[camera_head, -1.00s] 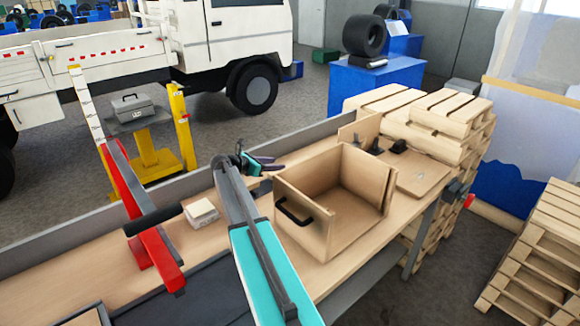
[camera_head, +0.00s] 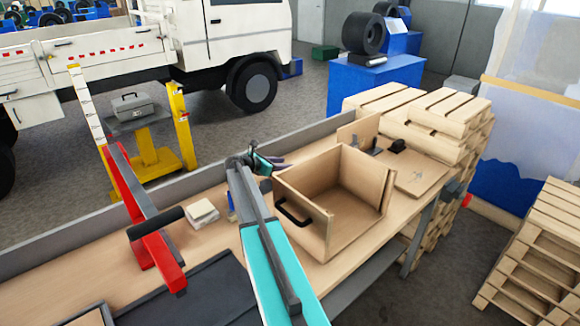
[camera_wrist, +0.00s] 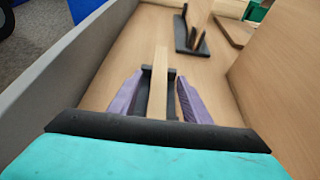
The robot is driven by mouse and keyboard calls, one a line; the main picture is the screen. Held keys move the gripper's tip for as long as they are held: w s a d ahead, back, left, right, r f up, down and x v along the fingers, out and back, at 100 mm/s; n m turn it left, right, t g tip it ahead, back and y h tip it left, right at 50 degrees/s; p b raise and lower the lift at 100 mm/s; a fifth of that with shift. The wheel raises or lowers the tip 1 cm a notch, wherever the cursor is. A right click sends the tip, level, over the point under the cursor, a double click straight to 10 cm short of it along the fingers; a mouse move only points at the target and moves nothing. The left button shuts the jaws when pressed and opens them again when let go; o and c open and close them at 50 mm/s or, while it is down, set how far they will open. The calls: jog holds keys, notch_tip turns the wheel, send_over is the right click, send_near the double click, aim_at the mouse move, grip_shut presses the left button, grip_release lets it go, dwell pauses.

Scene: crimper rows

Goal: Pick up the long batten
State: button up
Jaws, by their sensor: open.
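A narrow pale wooden strip (camera_wrist: 159,72), which looks like the batten, stands in a dark holder (camera_wrist: 146,88) in the wrist view. It lies between the two purple fingers of my gripper (camera_wrist: 157,92), which are open, with a visible gap on each side. Its lower part is partly hidden by the holder and my wrist. In the head view my gripper (camera_head: 272,162) is over the bench's far side, behind the wooden box; I cannot make out the strip there.
An open wooden box (camera_head: 335,205) with a black handle stands right of my arm. A second dark holder (camera_wrist: 190,40) is farther ahead. The bench's grey back wall (camera_wrist: 65,65) runs along the left. A red clamp-like frame (camera_head: 150,225) and pale block (camera_head: 201,212) stand left.

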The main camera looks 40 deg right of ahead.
aim_at(292, 163)
jog(key=shift+p+x, duration=0.65)
jog(key=shift+x, duration=1.1)
jog(key=shift+r, duration=0.1)
grip_shut()
jog(key=shift+r, duration=0.15)
notch_tip(292, 163, up, 10)
jog(key=b, duration=0.3)
